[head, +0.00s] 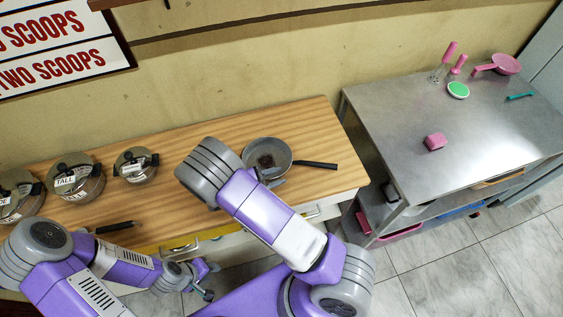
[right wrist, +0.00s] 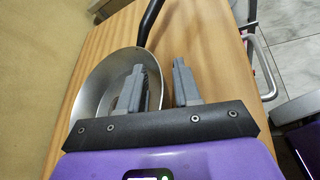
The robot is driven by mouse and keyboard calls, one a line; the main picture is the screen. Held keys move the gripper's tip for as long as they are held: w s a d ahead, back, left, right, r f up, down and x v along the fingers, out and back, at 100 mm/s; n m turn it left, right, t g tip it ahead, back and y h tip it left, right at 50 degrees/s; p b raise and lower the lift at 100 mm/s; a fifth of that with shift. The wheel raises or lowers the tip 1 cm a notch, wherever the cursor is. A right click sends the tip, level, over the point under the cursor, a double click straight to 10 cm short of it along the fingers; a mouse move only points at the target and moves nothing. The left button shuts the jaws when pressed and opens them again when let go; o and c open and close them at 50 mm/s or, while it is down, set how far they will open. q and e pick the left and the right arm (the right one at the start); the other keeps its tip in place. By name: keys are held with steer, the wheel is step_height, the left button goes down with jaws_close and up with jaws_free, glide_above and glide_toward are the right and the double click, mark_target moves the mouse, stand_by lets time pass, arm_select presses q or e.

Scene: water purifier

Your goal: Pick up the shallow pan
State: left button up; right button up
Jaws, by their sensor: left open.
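The shallow pan (head: 267,153) is grey and round, and sits on the wooden counter. Its dark handle (head: 316,165) points right in the head view. In the right wrist view the pan (right wrist: 92,100) is below and to the left, with its handle running up. My right gripper (right wrist: 160,68) is open, with one finger over the pan's inside and the other beyond its rim. In the head view only a bit of the right gripper (head: 271,179) shows at the pan's near edge; the arm hides the rest. My left gripper (head: 208,280) is open and empty below the counter's front edge.
Several lidded pots (head: 76,178) stand on the counter (head: 310,130) at left, with a dark-handled item (head: 117,227) nearer. A drawer handle (right wrist: 262,70) juts from the front. A metal table (head: 480,125) at right holds a pink pan (head: 505,64) and a pink block (head: 435,141).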

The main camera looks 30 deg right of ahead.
jaws_close()
steer(key=shift+r, duration=0.15)
